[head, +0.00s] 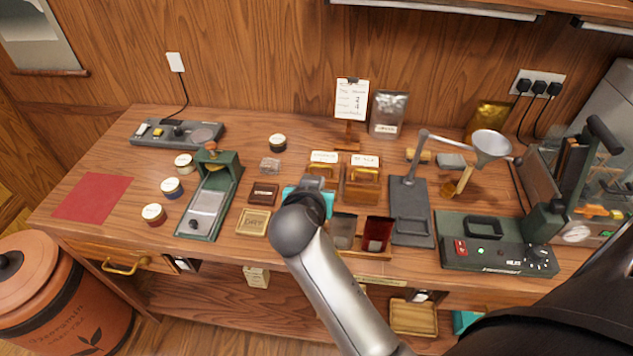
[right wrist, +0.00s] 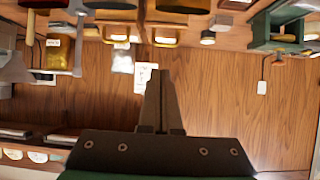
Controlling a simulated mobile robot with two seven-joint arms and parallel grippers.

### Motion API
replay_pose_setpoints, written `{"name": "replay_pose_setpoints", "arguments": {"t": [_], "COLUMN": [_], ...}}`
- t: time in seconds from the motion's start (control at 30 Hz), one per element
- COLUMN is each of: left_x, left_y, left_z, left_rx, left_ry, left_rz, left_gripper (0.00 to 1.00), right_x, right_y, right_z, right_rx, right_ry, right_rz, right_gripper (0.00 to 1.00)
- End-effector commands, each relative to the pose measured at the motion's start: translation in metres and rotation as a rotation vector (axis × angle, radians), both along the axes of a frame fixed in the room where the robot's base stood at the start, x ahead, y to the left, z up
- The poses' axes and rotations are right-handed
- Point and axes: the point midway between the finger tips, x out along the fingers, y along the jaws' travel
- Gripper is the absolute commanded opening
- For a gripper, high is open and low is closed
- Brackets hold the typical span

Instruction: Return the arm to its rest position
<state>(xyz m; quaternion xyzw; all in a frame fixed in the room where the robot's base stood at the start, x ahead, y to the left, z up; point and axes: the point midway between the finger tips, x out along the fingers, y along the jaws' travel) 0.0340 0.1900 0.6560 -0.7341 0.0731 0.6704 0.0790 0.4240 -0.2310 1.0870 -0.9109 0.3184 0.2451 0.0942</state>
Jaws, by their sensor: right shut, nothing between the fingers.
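My right arm reaches up from the bottom of the head view over the middle of the workbench (head: 150,235). Its rounded grey wrist hides most of the right gripper (head: 317,182), which is over the bench's middle. In the right wrist view, the right gripper (right wrist: 160,75) shows its two dark fingers pressed together with nothing between them. That view is upside down, with the wood wall beyond the fingers. My left gripper is not in either view.
A green press (head: 208,208) stands left of the arm. Right of it are a dark stand with a funnel (head: 491,146) and a green sealer (head: 490,243). Small pouches (head: 377,234) stand close beside the wrist. A red mat (head: 92,198) lies at left.

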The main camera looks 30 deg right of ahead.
Motion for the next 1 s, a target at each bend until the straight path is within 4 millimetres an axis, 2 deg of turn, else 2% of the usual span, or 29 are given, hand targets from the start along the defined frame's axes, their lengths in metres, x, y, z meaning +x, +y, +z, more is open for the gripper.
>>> {"name": "replay_pose_setpoints", "arguments": {"t": [0.3, 0.47, 0.57, 0.7, 0.8, 1.0], "left_x": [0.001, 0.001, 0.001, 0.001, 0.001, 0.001], "left_y": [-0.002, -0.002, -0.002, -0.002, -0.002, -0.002], "left_z": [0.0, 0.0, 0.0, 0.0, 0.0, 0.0], "left_rx": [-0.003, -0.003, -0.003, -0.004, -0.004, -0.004], "left_ry": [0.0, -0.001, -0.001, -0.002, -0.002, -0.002], "left_rz": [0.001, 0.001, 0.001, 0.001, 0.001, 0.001], "left_gripper": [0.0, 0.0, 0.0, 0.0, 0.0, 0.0], "right_x": [-0.008, -0.02, -0.046, -0.099, -0.13, -0.181], "right_y": [0.006, 0.005, 0.007, 0.02, 0.031, 0.053], "right_z": [0.007, -0.003, -0.023, -0.052, -0.063, -0.071], "right_rx": [-0.003, 0.007, 0.025, 0.065, 0.087, 0.122], "right_ry": [-0.003, 0.053, 0.168, 0.381, 0.495, 0.652], "right_rz": [0.0, 0.025, 0.092, 0.267, 0.392, 0.622], "right_gripper": [0.0, 0.0, 0.0, 0.0, 0.0, 0.0]}}
